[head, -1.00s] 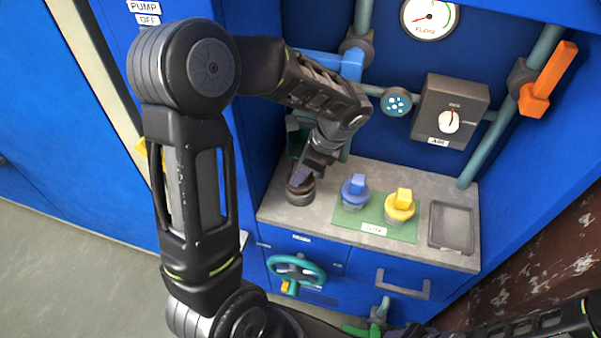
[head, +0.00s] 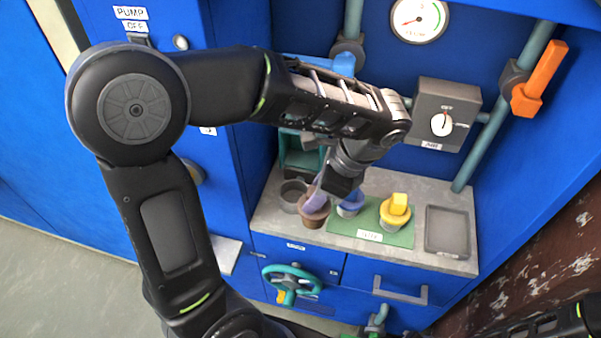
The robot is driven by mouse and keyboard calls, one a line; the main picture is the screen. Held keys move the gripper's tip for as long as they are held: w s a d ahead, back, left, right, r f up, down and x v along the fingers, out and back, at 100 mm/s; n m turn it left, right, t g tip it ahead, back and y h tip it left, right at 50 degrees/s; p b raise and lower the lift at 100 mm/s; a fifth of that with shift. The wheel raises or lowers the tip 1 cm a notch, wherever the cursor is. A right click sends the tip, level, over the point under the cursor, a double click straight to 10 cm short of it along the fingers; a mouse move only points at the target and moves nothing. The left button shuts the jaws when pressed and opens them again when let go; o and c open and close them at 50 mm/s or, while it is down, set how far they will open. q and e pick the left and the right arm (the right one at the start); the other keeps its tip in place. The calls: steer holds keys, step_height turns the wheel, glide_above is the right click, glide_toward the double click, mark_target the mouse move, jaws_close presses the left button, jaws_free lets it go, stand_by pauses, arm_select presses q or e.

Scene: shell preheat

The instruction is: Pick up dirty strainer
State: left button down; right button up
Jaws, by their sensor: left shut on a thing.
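The dirty strainer (head: 313,219) is a brownish cup in the head view. My left gripper (head: 320,191) is shut on its top and holds it just right of a round grey socket (head: 292,194), which looks empty. The strainer overlaps the front of the grey counter in the picture, and its exact height is hard to tell. A blue-topped strainer (head: 350,205) and a yellow-topped strainer (head: 396,211) stand on a green mat (head: 372,229) to the right. My left gripper partly hides the blue one. My right gripper is out of view; only part of that arm shows at bottom right.
A shallow grey tray (head: 448,230) sits at the counter's right end. A grey box with a knob (head: 443,118), pipes and an orange handle (head: 538,80) are above the counter. A teal handwheel (head: 291,281) and a drawer handle (head: 400,290) are below its front edge.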

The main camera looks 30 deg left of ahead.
arm_select(q)
steer(key=s+d, duration=0.4)
steer(key=d, duration=0.2)
steer(key=shift+d+b, duration=0.15)
steer(key=shift+b, duration=0.15)
steer(key=shift+w+d, duration=0.1)
stand_by(0.5)
